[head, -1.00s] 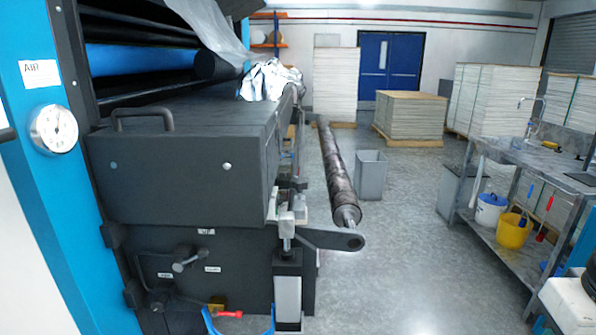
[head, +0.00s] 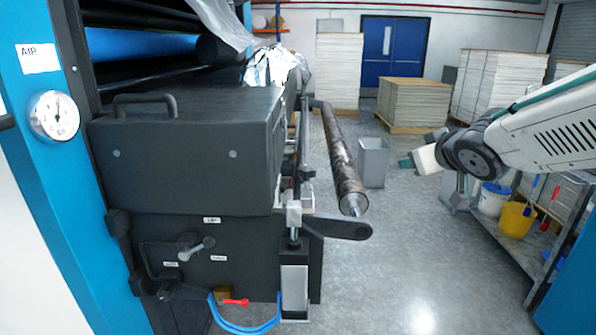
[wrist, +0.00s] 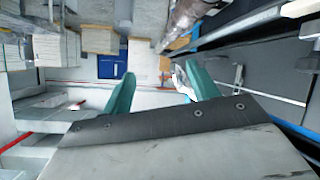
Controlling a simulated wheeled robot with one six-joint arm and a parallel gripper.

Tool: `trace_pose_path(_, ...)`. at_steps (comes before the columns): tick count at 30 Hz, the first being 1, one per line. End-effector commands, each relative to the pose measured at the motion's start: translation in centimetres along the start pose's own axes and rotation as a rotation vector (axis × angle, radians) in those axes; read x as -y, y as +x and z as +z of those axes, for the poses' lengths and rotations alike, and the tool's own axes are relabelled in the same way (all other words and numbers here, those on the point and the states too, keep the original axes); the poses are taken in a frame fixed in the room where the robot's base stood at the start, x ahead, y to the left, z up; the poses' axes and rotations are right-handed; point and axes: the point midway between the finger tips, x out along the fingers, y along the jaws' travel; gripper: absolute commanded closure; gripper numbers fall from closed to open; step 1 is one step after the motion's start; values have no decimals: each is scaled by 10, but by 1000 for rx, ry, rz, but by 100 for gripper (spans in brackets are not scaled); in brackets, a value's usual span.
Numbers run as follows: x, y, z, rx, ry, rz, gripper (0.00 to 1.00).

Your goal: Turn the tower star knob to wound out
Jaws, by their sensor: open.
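The laminating machine (head: 185,155) stands at the left in the head view. A short tower (head: 293,275) with a pale front stands at its near right corner, below a metal clamp block (head: 293,214) and a dark bracket arm (head: 345,228). I cannot make out a star-shaped knob there for certain. My gripper (head: 407,163) is at the right, raised over the aisle and well apart from the tower. In the wrist view its two green fingers (wrist: 160,88) are spread with nothing between them. That view is upside down and shows no clear knob.
A long dark roll (head: 340,160) lies along the machine's right side, beyond the bracket. A grey bin (head: 373,160) and stacked pallets (head: 414,100) stand farther back. A yellow bucket (head: 515,220) is on the bench's lower shelf. The floor (head: 405,270) between machine and bench is clear.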

Motion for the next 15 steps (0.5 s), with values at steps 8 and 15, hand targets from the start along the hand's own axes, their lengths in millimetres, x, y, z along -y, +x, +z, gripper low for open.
trace_pose_path(8, 108, 67, -55, -436, -110, -562, 41)
trace_pose_path(15, 171, 52, -39, -573, -73, -1042, 41)
